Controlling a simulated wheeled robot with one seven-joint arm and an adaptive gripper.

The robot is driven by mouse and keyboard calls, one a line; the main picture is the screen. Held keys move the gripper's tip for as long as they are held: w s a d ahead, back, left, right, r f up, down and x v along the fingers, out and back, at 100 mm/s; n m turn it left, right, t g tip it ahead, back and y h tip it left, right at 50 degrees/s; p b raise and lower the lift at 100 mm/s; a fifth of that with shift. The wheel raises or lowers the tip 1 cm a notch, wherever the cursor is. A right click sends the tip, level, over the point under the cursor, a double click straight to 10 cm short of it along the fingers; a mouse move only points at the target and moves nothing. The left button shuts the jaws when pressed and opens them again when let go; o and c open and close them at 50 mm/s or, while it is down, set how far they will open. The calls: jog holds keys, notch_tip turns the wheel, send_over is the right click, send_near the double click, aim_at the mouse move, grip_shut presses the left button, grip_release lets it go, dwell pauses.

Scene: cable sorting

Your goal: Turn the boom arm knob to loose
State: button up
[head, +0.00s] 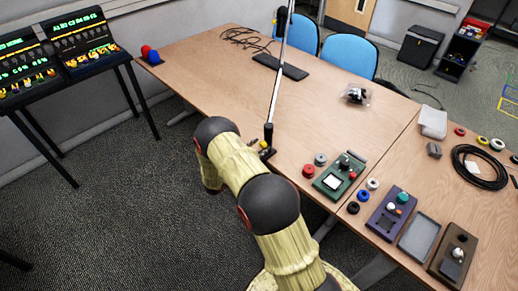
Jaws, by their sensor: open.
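The boom arm (276,92) is a thin silver pole that rises from the near edge of the long wooden table. A black upright post (268,133) stands at its foot, beside my arm. Near its top, at the upper picture edge, is a dark joint (282,20). The boom arm's knob is too small to make out, and its setting cannot be read. My arm reaches up from the bottom, bends at a dark ball joint and folds downward left of the boom's foot.
A black bar (280,67) and a dark cable (248,38) lie behind the boom. Control boxes (341,175), coloured rings and a coiled cable (480,167) lie right. Red and blue balls (150,55) sit at the left corner. The table middle is mostly clear.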

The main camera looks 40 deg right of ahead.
jog(key=shift+c, duration=0.2)
grip_shut()
dwell(0.3)
